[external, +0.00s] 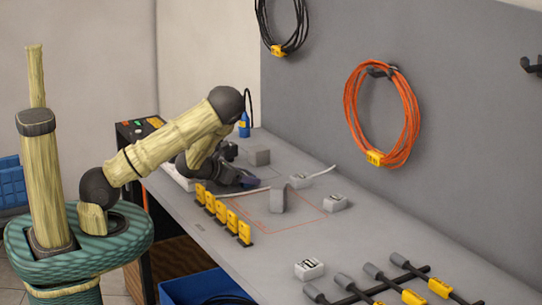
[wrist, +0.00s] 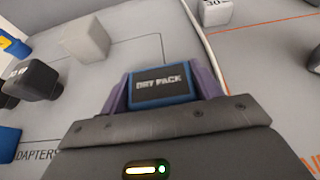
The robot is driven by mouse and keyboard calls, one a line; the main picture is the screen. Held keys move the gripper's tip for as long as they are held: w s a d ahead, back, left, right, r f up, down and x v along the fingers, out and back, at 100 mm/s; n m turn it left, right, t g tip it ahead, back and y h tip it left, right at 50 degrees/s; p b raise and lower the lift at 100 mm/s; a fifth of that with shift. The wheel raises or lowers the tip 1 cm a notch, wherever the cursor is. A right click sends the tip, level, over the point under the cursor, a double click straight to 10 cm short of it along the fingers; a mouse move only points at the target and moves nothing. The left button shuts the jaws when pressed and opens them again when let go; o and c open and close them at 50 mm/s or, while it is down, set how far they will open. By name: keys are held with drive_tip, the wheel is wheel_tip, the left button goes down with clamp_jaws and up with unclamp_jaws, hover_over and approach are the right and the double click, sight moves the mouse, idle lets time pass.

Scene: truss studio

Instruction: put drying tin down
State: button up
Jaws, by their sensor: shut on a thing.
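The drying tin (wrist: 160,88) is a small dark box with a blue edge and the words "DRY PACK", seen in the wrist view. My gripper (wrist: 161,91) is shut on it, with a purple finger at each side. In the external view my gripper (external: 246,180) is low over the grey bench (external: 385,245), left of the orange outlined area. The tin cannot be made out there. I cannot tell whether the tin touches the bench.
A grey block (external: 259,155) sits behind my gripper. Several yellow tags (external: 221,209) line the front edge. A grey upright block (external: 278,199) and small white boxes (external: 335,203) stand to the right. A pale cable (external: 244,193) crosses nearby.

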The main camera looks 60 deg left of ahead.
sight(244, 173)
drive_tip(key=shift+f, duration=0.1)
drive_tip(key=o, duration=1)
drive_tip(key=shift+r, duration=0.25)
drive_tip(key=v, duration=0.6)
drive_tip(key=shift+s+r+p, duration=0.15)
drive_tip(key=shift+r+p, duration=0.05)
drive_tip(key=shift+p, duration=1.1)
drive_tip(key=shift+s+r+p, duration=0.1)
drive_tip(key=shift+p, duration=0.35)
